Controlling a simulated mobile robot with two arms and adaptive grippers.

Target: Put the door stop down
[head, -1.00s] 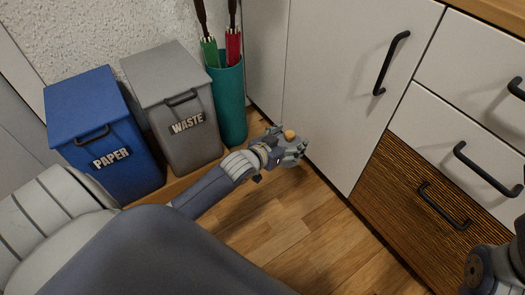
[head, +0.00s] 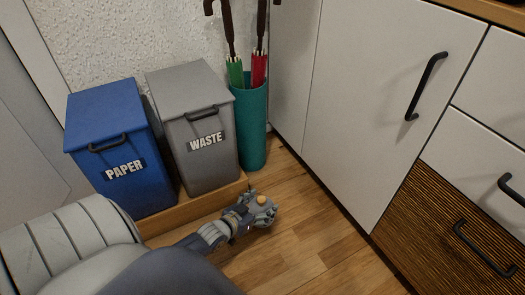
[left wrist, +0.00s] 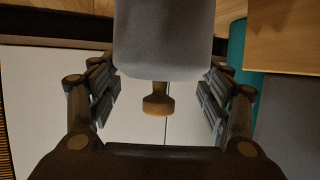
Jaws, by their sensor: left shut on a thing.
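The door stop is a grey rounded block with a small wooden knob. In the left wrist view the door stop (left wrist: 163,42) sits between the two fingers of my left gripper (left wrist: 160,75), knob towards the palm. In the head view my left gripper (head: 264,210) is over the wooden floor, in front of the bins and the teal umbrella stand. The orange-brown knob of the door stop (head: 261,200) shows between the fingers; its grey body is mostly hidden there. Whether it touches the floor I cannot tell. My right gripper is not in view.
A blue paper bin (head: 112,145) and a grey waste bin (head: 195,130) stand on a wooden plinth (head: 190,207). The umbrella stand (head: 252,125) is beside them. A white cabinet (head: 365,100) bounds the right. Bare floor (head: 310,235) lies right of my gripper.

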